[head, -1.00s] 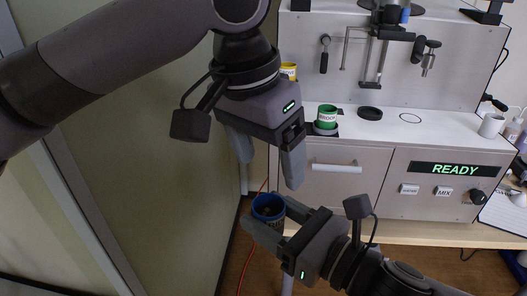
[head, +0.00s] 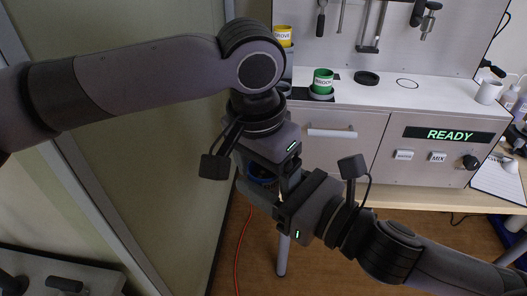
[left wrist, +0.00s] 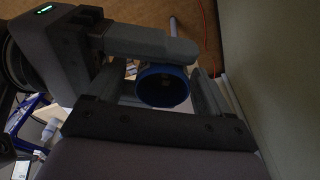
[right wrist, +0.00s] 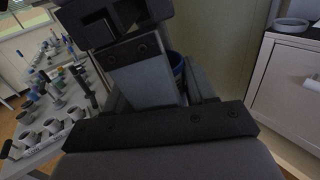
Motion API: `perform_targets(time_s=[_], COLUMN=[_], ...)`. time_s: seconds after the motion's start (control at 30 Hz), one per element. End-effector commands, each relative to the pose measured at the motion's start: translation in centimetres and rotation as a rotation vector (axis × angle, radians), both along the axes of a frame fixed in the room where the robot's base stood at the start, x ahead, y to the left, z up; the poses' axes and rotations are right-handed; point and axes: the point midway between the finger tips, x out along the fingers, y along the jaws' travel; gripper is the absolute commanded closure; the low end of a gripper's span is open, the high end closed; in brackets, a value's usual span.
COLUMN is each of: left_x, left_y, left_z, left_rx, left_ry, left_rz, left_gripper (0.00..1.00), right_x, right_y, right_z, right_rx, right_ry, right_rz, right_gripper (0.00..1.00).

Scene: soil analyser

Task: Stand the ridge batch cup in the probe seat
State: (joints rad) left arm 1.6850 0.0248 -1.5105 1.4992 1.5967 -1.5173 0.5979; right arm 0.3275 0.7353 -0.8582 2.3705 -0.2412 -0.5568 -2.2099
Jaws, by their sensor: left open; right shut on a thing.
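The blue cup (head: 262,180) is mostly hidden behind my grippers in the head view; its label cannot be read now. The left wrist view shows its round open rim (left wrist: 163,87) facing that camera. My right gripper (head: 258,192) is shut on this cup and holds it in the air in front of the bench. My left gripper (head: 270,178) is open, pointing down over the cup, with its fingers on either side of it; I cannot tell whether they touch. A black ring (head: 367,78) and a thin drawn circle (head: 407,83) are on the bench top; which is the probe seat is unclear.
A white cup (head: 489,91) stands at the right. The panel display (head: 450,134) reads READY. A tall wall is close at left.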

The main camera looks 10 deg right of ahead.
Motion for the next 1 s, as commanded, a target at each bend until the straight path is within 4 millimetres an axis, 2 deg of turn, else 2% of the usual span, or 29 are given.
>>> perform_targets(time_s=[0.13,0.37,0.4,0.57,0.63,0.67,0.7,0.73,1.0], left_x=[0.06,0.09,0.08,0.06,0.05,0.04,0.04,0.04,0.07], left_y=[-0.07,-0.09,-0.08,-0.09,-0.1,-0.13,-0.13,-0.13,-0.09], left_z=[-0.68,-0.76,-0.75,-0.73,-0.73,-0.7,-0.7,-0.7,-0.7], left_rx=[0.001,0.0,0.0,0.0,0.0,-0.001,-0.001,-0.001,-0.001], left_ry=[-0.001,0.0,0.0,0.0,0.0,0.0,0.0,0.0,-0.001], left_rz=[0.0,0.0,0.0,0.0,-0.001,-0.001,-0.001,-0.001,0.0], left_gripper=[0.2,0.2,0.23,0.75,0.77,0.77,0.77,0.77,0.77], right_x=[-0.01,-0.01,-0.01,0.0,0.0,0.0,0.01,0.01,0.0], right_y=[0.01,0.01,0.01,0.0,0.0,0.0,0.01,0.01,0.0], right_z=[0.04,0.04,0.04,0.04,0.04,0.04,0.04,0.04,-0.05], right_rx=[0.001,0.001,0.001,0.001,0.001,0.001,0.001,0.001,0.002], right_ry=[-0.001,-0.001,-0.001,-0.001,-0.001,-0.001,-0.001,-0.001,0.003], right_rz=[0.0,0.0,0.0,0.0,0.0,0.0,0.0,0.0,0.001], right_gripper=[0.75,0.75,0.75,0.75,0.75,0.35,0.22,0.15,0.15])
